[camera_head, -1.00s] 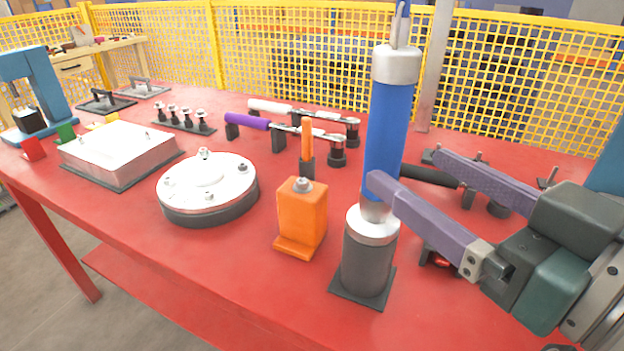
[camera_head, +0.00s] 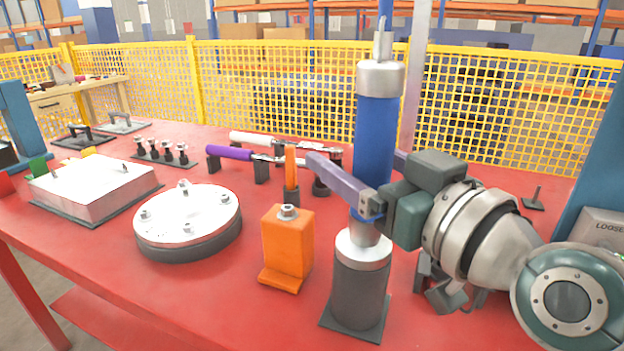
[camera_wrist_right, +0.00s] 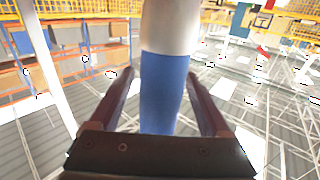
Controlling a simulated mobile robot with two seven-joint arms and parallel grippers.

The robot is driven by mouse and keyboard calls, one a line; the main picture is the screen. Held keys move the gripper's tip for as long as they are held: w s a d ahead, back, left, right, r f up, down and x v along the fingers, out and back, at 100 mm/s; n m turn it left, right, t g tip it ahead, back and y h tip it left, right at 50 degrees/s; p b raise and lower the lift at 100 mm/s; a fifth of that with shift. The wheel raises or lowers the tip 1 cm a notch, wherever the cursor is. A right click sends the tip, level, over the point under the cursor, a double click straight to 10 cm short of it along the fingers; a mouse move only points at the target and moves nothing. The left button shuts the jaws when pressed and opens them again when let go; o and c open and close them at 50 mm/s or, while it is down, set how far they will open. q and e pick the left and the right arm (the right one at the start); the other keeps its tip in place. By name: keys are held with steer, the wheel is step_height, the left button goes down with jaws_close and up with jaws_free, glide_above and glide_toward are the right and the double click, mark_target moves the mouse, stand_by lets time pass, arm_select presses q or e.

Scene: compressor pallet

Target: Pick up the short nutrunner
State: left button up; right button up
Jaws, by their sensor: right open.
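The short nutrunner (camera_head: 374,140) looks to be the upright tool with a blue body and silver collar, standing in a dark grey holder (camera_head: 358,290) at the front of the red table. My right gripper (camera_head: 350,156) reaches in from the right, open, with its purple-grey fingers on either side of the blue body. The far finger is partly hidden behind the tool. In the right wrist view the blue and silver body (camera_wrist_right: 172,92) stands between the spread fingers (camera_wrist_right: 158,78), with visible gaps at their tips. My left gripper is not in view.
An orange block (camera_head: 288,248) stands just left of the holder. A round silver cover (camera_head: 190,215) and a square metal cover (camera_head: 95,185) lie further left. Purple-handled (camera_head: 229,153) and white-handled (camera_head: 252,138) wrenches lie behind. A yellow mesh fence (camera_head: 270,90) backs the table.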

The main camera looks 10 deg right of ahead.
steer(key=shift+w, duration=0.1)
jaws_close()
stand_by(0.7)
stand_by(0.6)
steer(key=shift+r, duration=0.15)
